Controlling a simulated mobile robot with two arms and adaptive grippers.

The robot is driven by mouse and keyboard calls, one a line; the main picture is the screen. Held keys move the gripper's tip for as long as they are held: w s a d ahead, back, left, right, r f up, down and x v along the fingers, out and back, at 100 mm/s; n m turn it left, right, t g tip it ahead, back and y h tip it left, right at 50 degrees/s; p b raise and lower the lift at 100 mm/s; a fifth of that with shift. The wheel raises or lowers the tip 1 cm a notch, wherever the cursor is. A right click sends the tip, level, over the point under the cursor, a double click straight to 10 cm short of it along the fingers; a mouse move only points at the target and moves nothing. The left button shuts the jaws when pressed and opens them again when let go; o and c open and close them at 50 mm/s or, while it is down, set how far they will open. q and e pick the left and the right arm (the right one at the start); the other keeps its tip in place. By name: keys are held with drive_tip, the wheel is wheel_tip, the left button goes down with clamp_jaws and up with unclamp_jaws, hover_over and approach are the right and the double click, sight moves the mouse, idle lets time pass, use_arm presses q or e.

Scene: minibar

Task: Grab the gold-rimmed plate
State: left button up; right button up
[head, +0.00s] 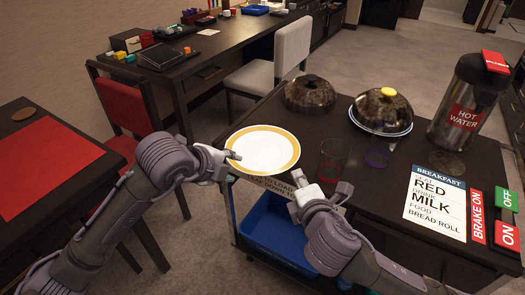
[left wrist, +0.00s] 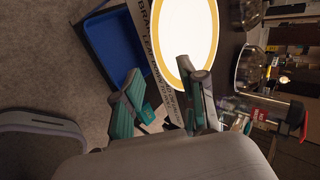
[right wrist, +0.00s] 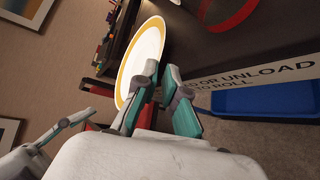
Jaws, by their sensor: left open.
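The white plate with a gold rim (head: 263,149) lies flat at the left front corner of the dark cart top. It also shows in the left wrist view (left wrist: 190,35) and, seen edge-on, in the right wrist view (right wrist: 145,55). My left gripper (head: 230,164) is open at the plate's left front edge; in its wrist view the fingers (left wrist: 168,88) lie just short of the rim, apparently not around it. My right gripper (head: 320,184) is open and empty at the cart's front edge, right of the plate.
Red (head: 333,158) and purple (head: 377,153) glasses stand right of the plate. Behind are a dark dome (head: 310,94), a covered plate (head: 382,110) and a hot water urn (head: 468,105). A breakfast card (head: 436,205) lies at right. A blue bin (head: 275,235) sits below.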

sight(243, 169)
use_arm(q)
drive_tip(key=x, duration=0.6)
drive_tip(key=shift+d, duration=0.1)
use_arm(e)
drive_tip(key=x, duration=0.6)
drive_tip(key=shift+w, duration=0.1)
use_arm(q)
drive_tip(key=shift+c, duration=0.7)
use_arm(e)
drive_tip(key=shift+c, duration=0.8)
use_arm(q)
clamp_jaws()
use_arm(e)
clamp_jaws()
